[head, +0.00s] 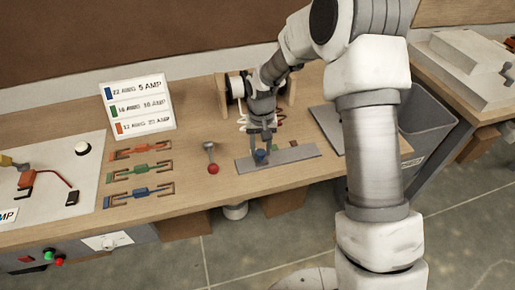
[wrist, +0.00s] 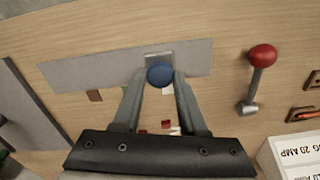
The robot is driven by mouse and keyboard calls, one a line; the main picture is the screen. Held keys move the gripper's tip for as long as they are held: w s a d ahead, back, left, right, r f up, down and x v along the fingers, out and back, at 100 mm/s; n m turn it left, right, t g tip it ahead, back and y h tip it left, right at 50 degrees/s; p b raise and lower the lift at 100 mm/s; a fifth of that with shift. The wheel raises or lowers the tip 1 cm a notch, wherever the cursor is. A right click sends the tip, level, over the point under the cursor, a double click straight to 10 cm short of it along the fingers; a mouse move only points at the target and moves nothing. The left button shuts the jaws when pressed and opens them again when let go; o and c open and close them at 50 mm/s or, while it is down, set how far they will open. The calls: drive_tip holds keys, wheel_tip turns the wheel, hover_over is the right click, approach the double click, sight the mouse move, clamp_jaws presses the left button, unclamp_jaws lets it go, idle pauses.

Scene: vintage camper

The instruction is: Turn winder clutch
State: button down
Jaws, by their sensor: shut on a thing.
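My gripper (head: 261,148) is shut on a blue round knob (head: 261,156), low over the bench. In the wrist view, its two fingers close on either side of the blue knob (wrist: 160,74). The knob stands on a small metal block at the edge of a flat grey metal strip (head: 300,153). A lever with a red ball (head: 213,169) stands to the left of the strip; the lever's red ball (wrist: 262,55) is at the right in the wrist view. I cannot tell which part is called the winder clutch. A spool (head: 238,86) between wooden posts is behind, partly hidden by my arm.
A white sign of wire gauges (head: 139,106) stands at the back left. Orange, green and blue fuse-like holders (head: 140,171) lie before it. A white panel (head: 50,180) fills the far left. A dark plate (head: 327,122) and a grey bin (head: 432,125) are to the right.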

sight(279, 157)
drive_tip(key=d, duration=0.2)
drive_tip(key=w+d, duration=0.1)
drive_tip(key=d, duration=0.3)
drive_tip(key=shift+w, duration=0.4)
drive_tip(key=shift+c, duration=2.3)
unclamp_jaws()
drive_tip(key=shift+r, duration=0.1)
wheel_tip(279, 157, up, 17)
drive_tip(key=shift+r+b, duration=0.2)
drive_tip(key=shift+b, duration=0.1)
